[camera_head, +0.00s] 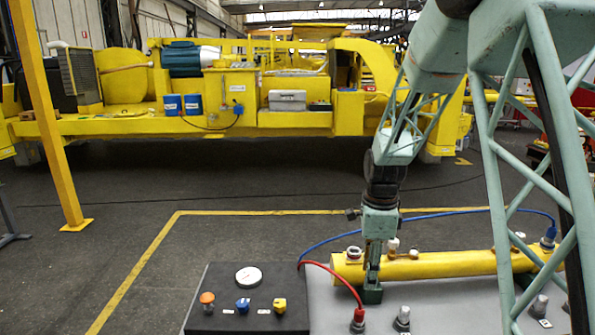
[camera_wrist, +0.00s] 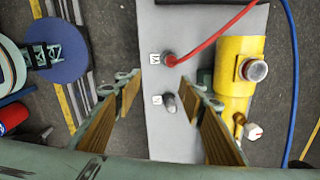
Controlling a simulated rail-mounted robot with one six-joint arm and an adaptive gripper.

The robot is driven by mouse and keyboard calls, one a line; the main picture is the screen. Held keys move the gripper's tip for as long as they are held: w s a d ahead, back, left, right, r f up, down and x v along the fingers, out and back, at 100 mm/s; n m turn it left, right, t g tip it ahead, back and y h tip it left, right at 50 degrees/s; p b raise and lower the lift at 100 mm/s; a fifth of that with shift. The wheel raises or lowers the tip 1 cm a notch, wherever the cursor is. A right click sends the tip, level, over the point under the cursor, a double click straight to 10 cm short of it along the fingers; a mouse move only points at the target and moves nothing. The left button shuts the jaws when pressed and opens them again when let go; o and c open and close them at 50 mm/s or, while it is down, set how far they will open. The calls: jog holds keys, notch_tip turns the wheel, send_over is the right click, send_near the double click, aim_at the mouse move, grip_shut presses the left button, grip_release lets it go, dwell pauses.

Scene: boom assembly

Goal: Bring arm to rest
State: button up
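My green arm (camera_head: 400,140) reaches down from the upper right in the head view. My gripper (camera_head: 373,280) points downward at the near side of the yellow cylinder, above the grey bench. In the wrist view my gripper (camera_wrist: 168,92) has its two wood-coloured pads wide apart, with nothing held between them. I cannot tell the exact height of the fingertips above the bench.
The yellow cylinder (camera_head: 440,265) lies on the grey bench (camera_head: 430,305), with red (camera_head: 335,273) and blue (camera_head: 440,213) hoses near it. A dark control panel (camera_head: 250,300) with a gauge and knobs stands at left. A yellow machine (camera_head: 225,90) fills the back; open floor lies between.

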jog(key=s+r+n+t+b, duration=0.2)
jog(key=s+r+n, duration=0.8)
jog(key=s+r, duration=1.05)
jog(key=s+r+n+t+b, duration=0.1)
jog(key=s+n, duration=0.8)
jog(key=s, duration=1.5)
jog(key=shift+s+r+n, duration=0.4)
